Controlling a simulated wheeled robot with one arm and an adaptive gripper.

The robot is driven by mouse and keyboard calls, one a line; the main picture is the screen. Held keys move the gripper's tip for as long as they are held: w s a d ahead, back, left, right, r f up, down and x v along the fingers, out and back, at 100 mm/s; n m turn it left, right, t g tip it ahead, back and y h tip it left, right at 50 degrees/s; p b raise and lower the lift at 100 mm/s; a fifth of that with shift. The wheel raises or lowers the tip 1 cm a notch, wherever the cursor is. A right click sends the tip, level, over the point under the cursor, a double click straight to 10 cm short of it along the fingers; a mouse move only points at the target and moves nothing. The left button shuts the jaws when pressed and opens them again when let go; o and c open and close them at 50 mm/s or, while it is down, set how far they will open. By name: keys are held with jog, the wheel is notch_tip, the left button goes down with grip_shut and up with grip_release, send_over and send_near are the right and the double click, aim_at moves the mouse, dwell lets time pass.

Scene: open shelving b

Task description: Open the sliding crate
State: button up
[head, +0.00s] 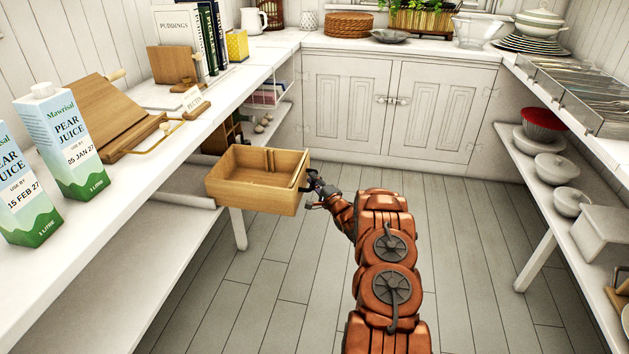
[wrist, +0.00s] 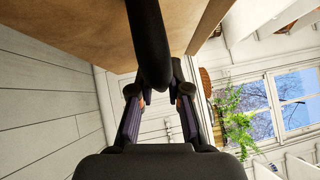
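The sliding crate (head: 254,198) is a light wooden box with an open top and a divider inside. In the head view it sticks out from under the left counter, well clear over the floor. The inside that shows looks empty. Its dark handle (wrist: 150,45) is on the end facing right, and it runs down between my fingers in the wrist view. My gripper (head: 314,191) is at this handle and looks shut on it, with the fingertips partly hidden behind the bar. The crate's wooden underside or side (wrist: 70,25) fills the wrist view's upper left.
The left counter (head: 105,205) holds two pear juice cartons (head: 62,142), a wooden book stand (head: 108,115) and books. A white cupboard (head: 400,108) closes the back. Shelves with bowls (head: 557,168) stand right. The plank floor (head: 270,285) between is free.

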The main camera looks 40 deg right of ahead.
jog(key=o, duration=0.4)
jog(key=shift+s, duration=0.1)
jog(key=s, duration=0.4)
jog(key=s+f, duration=0.1)
jog(key=s, duration=0.2)
jog(key=s+a, duration=0.1)
jog(key=s, duration=0.3)
jog(key=shift+s+f, duration=0.25)
jog(key=shift+s, duration=0.05)
